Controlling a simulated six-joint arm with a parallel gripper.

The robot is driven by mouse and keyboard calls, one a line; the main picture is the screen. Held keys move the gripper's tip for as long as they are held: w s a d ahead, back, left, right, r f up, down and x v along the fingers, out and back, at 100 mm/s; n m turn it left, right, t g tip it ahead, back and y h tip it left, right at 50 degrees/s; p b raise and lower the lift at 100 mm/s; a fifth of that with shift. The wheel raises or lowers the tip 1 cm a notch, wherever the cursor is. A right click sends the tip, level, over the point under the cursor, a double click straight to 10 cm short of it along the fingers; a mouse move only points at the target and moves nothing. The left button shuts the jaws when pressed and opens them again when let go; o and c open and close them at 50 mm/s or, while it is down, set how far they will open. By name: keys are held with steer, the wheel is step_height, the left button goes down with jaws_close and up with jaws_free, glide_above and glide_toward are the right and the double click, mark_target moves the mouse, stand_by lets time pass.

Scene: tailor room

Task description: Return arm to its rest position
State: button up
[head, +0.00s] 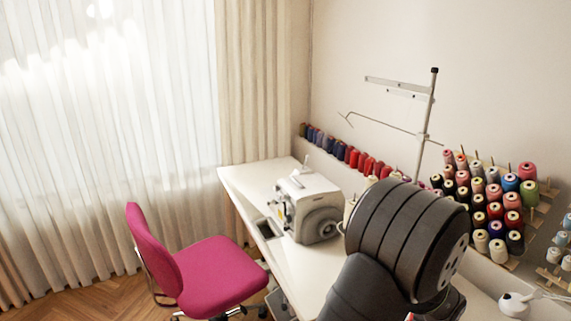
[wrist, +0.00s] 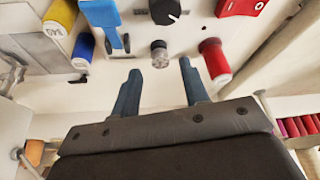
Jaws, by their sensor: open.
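My gripper (wrist: 160,90) shows in the wrist view with its two blue-grey fingers apart and nothing between them. A small grey cylindrical piece (wrist: 159,53) is just beyond the fingertips, apart from them. In the head view my dark arm fills the lower right, and the gripper itself cannot be made out there. The white table (head: 310,262) lies under and behind the arm.
A white sewing machine (head: 305,203) stands on the table, left of my arm. A thread rack (head: 530,225) with many spools is at right. A pink chair (head: 205,270) is in front. A red spool (wrist: 215,62) and a blue spool (wrist: 84,48) are near the fingers.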

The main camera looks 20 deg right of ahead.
steer(key=shift+x, duration=0.8)
steer(key=shift+d+r, duration=0.15)
steer(key=shift+r, duration=0.1)
step_height(320, 180, up, 4)
steer(key=shift+f, duration=0.2)
steer(key=s+a+r, duration=0.3)
steer(key=s+r, duration=0.4)
steer(key=s, duration=0.4)
steer(key=w+a+f+n, duration=0.2)
steer(key=w+a, duration=0.4)
steer(key=w, duration=0.5)
steer(key=w+a+f+n+t+y, duration=0.1)
steer(key=w+a+f+n, duration=0.1)
steer(key=w+a, duration=0.4)
steer(key=w+a+f+n+t, duration=0.1)
steer(key=w+a+f, duration=0.3)
steer(key=w, duration=1.2)
steer(key=shift+w+a+f+n, duration=0.3)
steer(key=shift+w+a+n, duration=0.1)
steer(key=shift+a+n, duration=0.55)
